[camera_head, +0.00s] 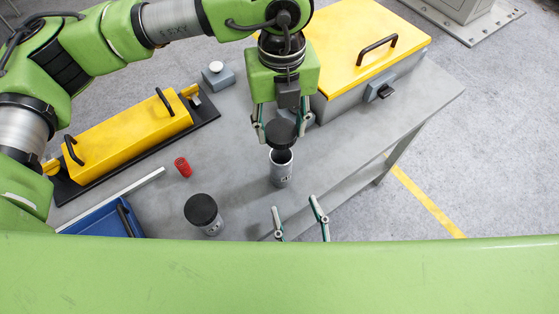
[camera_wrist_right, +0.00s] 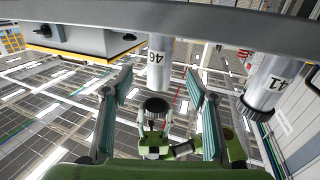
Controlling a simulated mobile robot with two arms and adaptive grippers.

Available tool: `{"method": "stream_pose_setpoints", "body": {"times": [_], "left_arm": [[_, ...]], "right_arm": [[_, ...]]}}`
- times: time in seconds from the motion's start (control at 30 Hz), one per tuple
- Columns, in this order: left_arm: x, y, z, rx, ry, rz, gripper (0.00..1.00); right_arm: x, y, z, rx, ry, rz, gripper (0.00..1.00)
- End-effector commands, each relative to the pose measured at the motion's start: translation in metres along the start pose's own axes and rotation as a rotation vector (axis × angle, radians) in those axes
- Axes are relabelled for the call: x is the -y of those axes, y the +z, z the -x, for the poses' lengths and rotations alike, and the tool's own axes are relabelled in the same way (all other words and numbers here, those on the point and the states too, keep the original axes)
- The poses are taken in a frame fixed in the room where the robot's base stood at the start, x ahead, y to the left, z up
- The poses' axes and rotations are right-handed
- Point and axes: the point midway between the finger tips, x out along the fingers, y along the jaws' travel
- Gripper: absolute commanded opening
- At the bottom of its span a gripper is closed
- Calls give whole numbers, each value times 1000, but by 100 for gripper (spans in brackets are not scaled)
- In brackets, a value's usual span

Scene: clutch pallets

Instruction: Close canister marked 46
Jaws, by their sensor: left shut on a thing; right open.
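The grey canister marked 46 (camera_wrist_right: 158,62) stands open on the table; it also shows in the head view (camera_head: 281,175), its dark mouth visible. My left gripper (camera_head: 281,128) points down and is shut on a round black lid (camera_head: 282,136), held just above the canister's mouth and apart from it. The lid also shows in the right wrist view (camera_wrist_right: 155,104), where the picture is upside down. My right gripper (camera_head: 296,206) is open and empty on the near side of canister 46. In the right wrist view its fingers (camera_wrist_right: 160,85) frame the canister and lid.
A second canister, marked 41 (camera_wrist_right: 270,84), has a black lid on and stands nearer left in the head view (camera_head: 203,210).

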Motion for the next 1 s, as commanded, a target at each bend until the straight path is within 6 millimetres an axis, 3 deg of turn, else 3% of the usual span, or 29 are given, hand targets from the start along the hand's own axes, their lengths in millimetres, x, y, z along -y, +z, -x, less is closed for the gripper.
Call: {"method": "stream_pose_setpoints", "body": {"times": [0.43,1.0], "left_arm": [[0,0,0,0,0,-1,28],[0,0,0,0,0,-1,28]], "right_arm": [[0,0,-9,-1,2,-1,53],[0,1,-105,0,1,0,53]]}}
